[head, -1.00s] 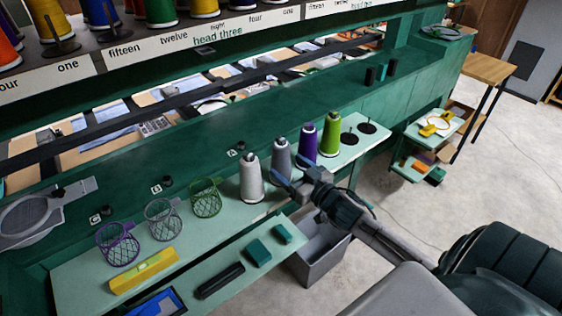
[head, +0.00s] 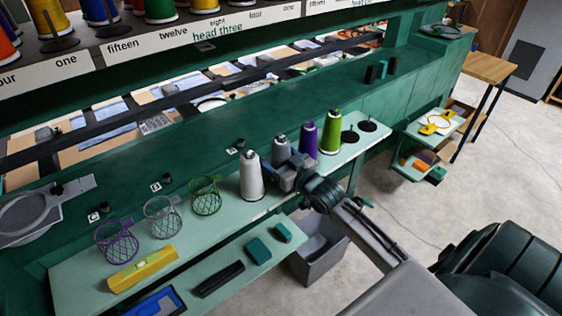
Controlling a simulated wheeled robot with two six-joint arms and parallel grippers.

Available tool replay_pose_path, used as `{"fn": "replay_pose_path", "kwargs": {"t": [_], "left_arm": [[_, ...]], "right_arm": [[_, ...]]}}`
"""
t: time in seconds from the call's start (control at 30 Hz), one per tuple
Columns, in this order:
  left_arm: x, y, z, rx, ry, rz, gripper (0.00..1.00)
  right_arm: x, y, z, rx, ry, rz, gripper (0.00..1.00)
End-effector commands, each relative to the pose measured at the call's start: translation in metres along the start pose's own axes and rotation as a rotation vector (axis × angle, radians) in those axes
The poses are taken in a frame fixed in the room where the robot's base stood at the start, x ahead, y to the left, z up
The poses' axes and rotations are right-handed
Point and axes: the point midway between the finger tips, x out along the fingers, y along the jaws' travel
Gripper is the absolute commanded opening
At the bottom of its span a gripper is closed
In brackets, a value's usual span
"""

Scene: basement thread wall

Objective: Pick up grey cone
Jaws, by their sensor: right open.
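The grey cone (head: 281,148) stands upright on the pale green shelf (head: 225,217), between the white cone (head: 251,178) and the purple cone (head: 308,139). My right gripper (head: 285,172) is open at the grey cone, with its jaws at the cone's lower part. The gripper hides the cone's base, so I cannot tell whether the fingers touch it. My left gripper is out of view.
A green cone (head: 331,134) stands right of the purple one, near two empty black spindles. Purple, grey and green mesh baskets (head: 117,243) and a yellow level (head: 143,268) are at the left. A grey bin (head: 318,252) sits below the shelf.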

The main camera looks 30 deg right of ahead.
Motion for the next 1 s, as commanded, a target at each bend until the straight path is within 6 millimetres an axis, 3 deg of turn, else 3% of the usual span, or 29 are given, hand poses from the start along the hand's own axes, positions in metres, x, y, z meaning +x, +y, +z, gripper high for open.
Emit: {"fn": "replay_pose_path", "kwargs": {"t": [0.17, 0.43, 0.73, 1.0], "left_arm": [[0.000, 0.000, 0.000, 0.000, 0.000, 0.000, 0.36], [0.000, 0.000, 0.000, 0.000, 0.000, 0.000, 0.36], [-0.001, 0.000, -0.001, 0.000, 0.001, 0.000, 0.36], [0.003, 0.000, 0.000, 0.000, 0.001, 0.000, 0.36]], "right_arm": [[0.000, 0.000, 0.000, 0.000, 0.000, 0.000, 0.73], [0.000, 0.000, 0.000, 0.000, 0.000, 0.000, 0.21], [0.000, 0.000, -0.006, -0.001, 0.003, -0.001, 0.21], [0.000, 0.000, -0.055, -0.005, 0.005, -0.003, 0.21]]}}
